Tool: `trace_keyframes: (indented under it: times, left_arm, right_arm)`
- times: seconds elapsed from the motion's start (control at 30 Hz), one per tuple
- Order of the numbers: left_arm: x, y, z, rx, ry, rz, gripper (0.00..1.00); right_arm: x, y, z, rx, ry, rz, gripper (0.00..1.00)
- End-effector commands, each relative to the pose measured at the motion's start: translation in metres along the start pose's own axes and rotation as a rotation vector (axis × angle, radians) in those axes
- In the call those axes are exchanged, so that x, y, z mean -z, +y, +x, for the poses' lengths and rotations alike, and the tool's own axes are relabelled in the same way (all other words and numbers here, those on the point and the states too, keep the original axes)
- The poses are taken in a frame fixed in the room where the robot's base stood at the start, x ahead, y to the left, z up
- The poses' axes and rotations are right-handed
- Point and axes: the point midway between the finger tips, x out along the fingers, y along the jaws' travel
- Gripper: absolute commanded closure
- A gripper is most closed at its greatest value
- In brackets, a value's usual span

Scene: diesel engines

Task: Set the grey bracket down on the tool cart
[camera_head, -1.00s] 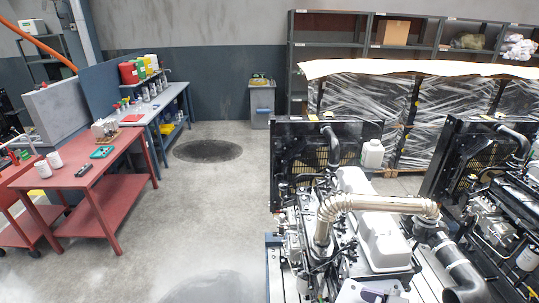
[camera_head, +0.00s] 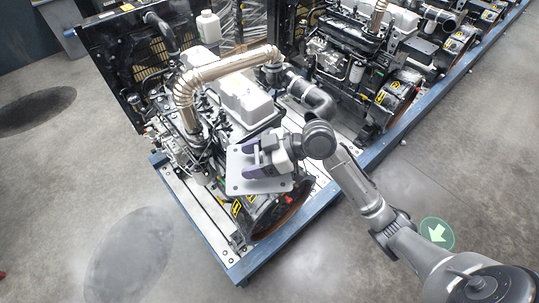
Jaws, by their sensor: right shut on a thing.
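The grey bracket (camera_head: 240,172) is a flat light plate with holes, seen in front of the nearest engine. My right gripper (camera_head: 262,158) is shut on it, with dark purple fingers against the plate. The arm reaches in from the lower right. I cannot tell whether the bracket touches the engine behind it. The tool cart is not clearly in view; only a tiny red bit shows at the left edge. My left gripper is not in view.
The nearest diesel engine (camera_head: 195,125) with its tan exhaust pipe (camera_head: 215,70) stands on a blue-edged base (camera_head: 262,257). A second engine (camera_head: 345,50) stands behind to the right. Bare concrete floor (camera_head: 60,190) lies open on the left and at the lower right.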

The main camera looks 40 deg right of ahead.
Motion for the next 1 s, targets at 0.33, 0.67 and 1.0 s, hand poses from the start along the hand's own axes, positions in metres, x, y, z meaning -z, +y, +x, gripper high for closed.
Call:
trace_keyframes:
  times: [0.33,0.67,1.0]
  left_arm:
    - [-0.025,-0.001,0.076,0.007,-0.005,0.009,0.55]
    - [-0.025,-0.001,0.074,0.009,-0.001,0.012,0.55]
    - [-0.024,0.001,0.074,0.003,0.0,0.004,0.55]
  right_arm:
    - [-0.08,0.114,0.011,-0.185,-0.005,0.074,0.81]
    - [-0.127,0.194,-0.006,-0.585,0.002,0.236,0.81]
    - [-0.117,0.217,-0.016,-0.804,0.005,0.327,0.81]
